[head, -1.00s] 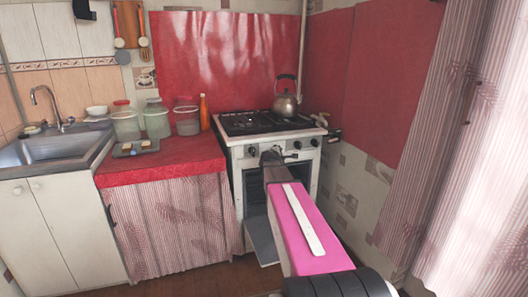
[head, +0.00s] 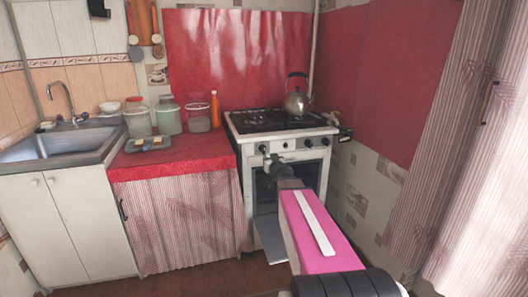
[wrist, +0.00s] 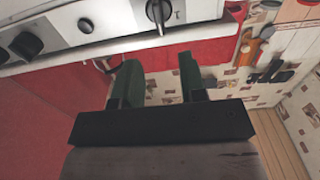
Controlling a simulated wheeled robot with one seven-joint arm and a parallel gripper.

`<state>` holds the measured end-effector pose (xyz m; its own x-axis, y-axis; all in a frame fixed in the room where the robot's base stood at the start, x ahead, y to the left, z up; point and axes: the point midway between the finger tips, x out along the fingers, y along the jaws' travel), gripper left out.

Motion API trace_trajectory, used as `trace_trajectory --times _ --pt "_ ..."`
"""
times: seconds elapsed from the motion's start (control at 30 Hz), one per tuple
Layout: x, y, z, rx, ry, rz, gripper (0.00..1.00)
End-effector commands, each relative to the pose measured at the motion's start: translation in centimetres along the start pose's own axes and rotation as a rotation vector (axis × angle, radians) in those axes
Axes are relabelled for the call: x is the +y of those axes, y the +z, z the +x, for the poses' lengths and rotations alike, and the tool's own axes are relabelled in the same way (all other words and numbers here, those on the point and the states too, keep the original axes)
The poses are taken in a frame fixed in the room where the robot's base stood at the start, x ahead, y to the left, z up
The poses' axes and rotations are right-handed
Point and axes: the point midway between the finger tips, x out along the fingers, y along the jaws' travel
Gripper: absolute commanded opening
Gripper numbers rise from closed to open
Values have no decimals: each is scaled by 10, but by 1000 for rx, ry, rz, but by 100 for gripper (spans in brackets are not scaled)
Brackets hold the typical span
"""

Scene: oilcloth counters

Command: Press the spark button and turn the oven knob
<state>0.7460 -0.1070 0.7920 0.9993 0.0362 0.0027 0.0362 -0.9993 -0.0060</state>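The white stove (head: 280,121) stands at the back, with black knobs along its front panel. A left knob (head: 262,149) and right knobs (head: 308,143) show in the head view. I cannot tell which small mark is the spark button. My gripper (head: 270,162) is just in front of and below the panel's left part. Its two dark green fingers (wrist: 161,82) are apart with nothing between them.
A kettle (head: 296,98) sits on the hob. The stove's lower door (head: 270,238) hangs open below my arm. A red counter (head: 175,160) with jars and a bottle (head: 214,108) is at left, beside a sink (head: 55,148). A wall is close on the right.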

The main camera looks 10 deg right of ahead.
Motion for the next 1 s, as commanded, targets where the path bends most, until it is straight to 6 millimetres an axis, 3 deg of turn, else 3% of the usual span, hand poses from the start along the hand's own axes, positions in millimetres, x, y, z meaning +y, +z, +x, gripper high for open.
trace_trajectory --times 0.27,0.6,0.77,1.0 --pt "1 1 34 -1 2 -4 38" --pt "1 1 93 -2 2 -5 38" --pt "1 1 105 -3 2 -6 38" --pt "0 1 105 -3 2 -6 38"
